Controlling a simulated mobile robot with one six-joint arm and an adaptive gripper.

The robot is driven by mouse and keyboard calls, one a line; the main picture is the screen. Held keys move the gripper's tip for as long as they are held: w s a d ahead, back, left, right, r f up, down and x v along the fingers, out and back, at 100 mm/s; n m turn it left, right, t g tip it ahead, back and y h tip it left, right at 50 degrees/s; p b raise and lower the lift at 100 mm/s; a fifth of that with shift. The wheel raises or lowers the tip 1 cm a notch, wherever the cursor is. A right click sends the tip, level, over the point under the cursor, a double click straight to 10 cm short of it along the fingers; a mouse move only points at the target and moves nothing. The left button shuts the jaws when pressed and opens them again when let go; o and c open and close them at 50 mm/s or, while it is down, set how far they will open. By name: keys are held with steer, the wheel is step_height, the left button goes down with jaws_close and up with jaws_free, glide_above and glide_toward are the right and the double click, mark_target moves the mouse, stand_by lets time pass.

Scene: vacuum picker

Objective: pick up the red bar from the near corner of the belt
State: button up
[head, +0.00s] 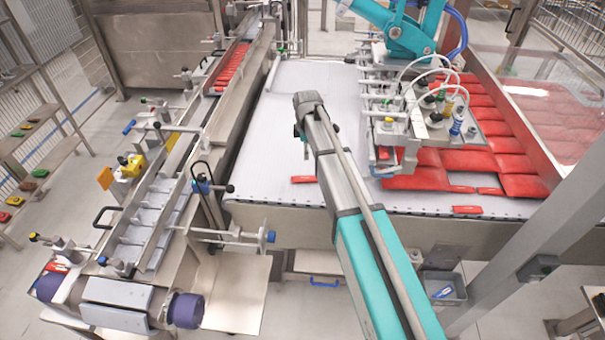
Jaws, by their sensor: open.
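A small flat red bar (467,210) lies by itself on the white belt (270,140) at its near edge, toward the right. Another small red bar (303,179) lies farther left, a little in from the near edge. My gripper (304,148) hangs over the middle of the belt, open and empty, above and beyond the left bar and well to the left of the right one. Its fingers are small and partly hidden by my arm.
A teal picker arm (405,35) with a vacuum head (415,110) stands over rows of red packs (515,163) on the belt's right. A narrow conveyor (150,215) runs along the left. A grey post (540,245) rises at right front. The belt's left half is mostly clear.

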steer(key=shift+w+a+r+n, duration=0.15)
steer(key=shift+w+a+n, duration=0.05)
steer(key=shift+a+n, duration=0.15)
steer(key=shift+f, duration=0.2)
steer(key=b, duration=0.9)
glide_above(306, 178)
steer(key=f, duration=0.8)
steer(key=shift+a+f, duration=0.15)
steer(key=shift+a, duration=0.1)
steer(key=shift+d+f+b, duration=0.2)
steer(key=shift+f+b, duration=2.25)
steer(key=shift+f, duration=0.15)
steer(key=shift+c, duration=0.3)
steer(key=c, duration=1.1)
